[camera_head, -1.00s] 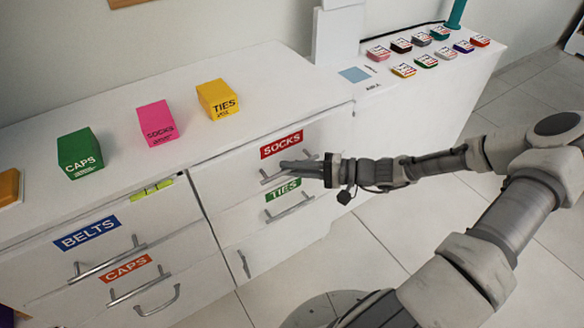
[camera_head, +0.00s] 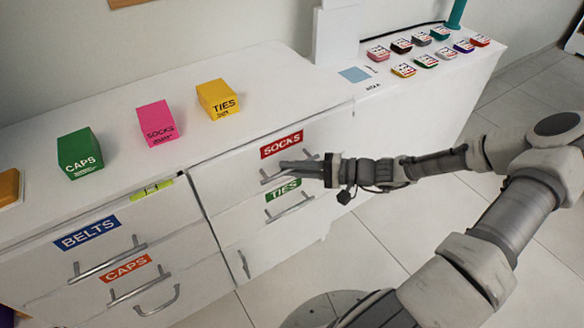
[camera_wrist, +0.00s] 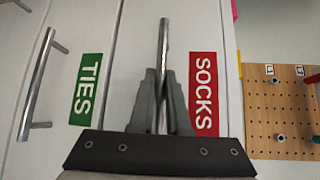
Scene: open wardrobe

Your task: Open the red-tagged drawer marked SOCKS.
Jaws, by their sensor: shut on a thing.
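The drawer marked SOCKS has a red tag (camera_head: 282,145) on its white front, in the upper row of the right-hand unit. Its bar handle (camera_wrist: 163,40) runs between my fingers in the wrist view. My gripper (camera_head: 300,167) is shut on that handle; the wrist view shows both fingers (camera_wrist: 162,100) on either side of the bar. The red tag also shows right of the fingers in the wrist view (camera_wrist: 203,92). The drawer front looks flush with the unit. Part of the handle is hidden by the fingers.
The green-tagged TIES drawer (camera_head: 283,190) with its own handle lies just below. BELTS (camera_head: 87,232) and CAPS (camera_head: 125,268) drawers are at left. Green, pink and yellow boxes (camera_head: 218,99) stand on top. Open tiled floor (camera_head: 370,240) lies in front of the unit.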

